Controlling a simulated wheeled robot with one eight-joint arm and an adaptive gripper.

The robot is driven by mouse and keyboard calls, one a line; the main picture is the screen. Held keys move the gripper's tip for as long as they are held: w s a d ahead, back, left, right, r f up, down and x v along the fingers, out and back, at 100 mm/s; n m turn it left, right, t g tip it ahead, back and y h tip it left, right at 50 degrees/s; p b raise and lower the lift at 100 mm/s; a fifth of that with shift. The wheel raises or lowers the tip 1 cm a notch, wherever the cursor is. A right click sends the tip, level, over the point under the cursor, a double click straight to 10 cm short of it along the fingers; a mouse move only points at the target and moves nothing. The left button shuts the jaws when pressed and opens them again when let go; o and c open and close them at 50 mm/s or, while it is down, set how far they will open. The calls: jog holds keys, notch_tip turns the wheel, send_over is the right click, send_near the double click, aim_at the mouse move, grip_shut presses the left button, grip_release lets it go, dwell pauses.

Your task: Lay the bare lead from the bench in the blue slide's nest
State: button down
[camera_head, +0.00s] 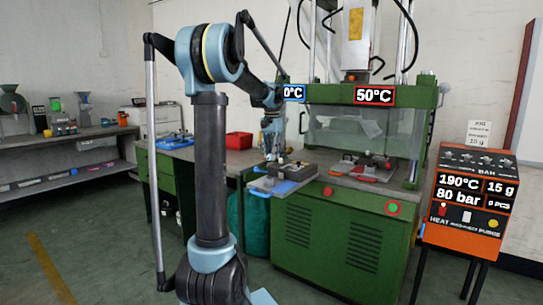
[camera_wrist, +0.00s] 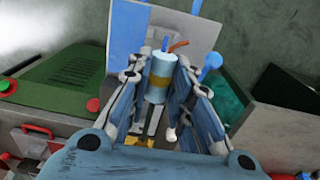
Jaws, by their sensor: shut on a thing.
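My gripper (camera_wrist: 158,72) is shut on the bare lead (camera_wrist: 160,78), seen in the wrist view as a pale blue cylinder between the fingers. A blue tip and an orange-brown wire stick out at its far end. In the head view, my gripper (camera_head: 274,153) is low over the blue slide (camera_head: 262,189), which juts from the front of the green press. The nest is hidden by my gripper, and I cannot tell whether the lead touches it.
The green press (camera_head: 350,225) stands to the right, with a red slide (camera_head: 368,175) on its table. A red bin (camera_head: 239,140) and a blue tray (camera_head: 172,141) are on the bench (camera_head: 195,152) to the left. An orange control box (camera_head: 465,210) stands far right.

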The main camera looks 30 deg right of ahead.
jog(key=shift+w+f, duration=0.1)
jog(key=shift+f, duration=0.8)
jog(key=shift+d+f, duration=0.1)
jog(key=shift+f, duration=3.15)
jog(key=shift+f, duration=0.1)
jog(key=c, duration=1.4)
grip_release()
jog(key=shift+o, duration=0.2)
notch_tip(320, 180, up, 12)
jog(key=shift+w, duration=0.1)
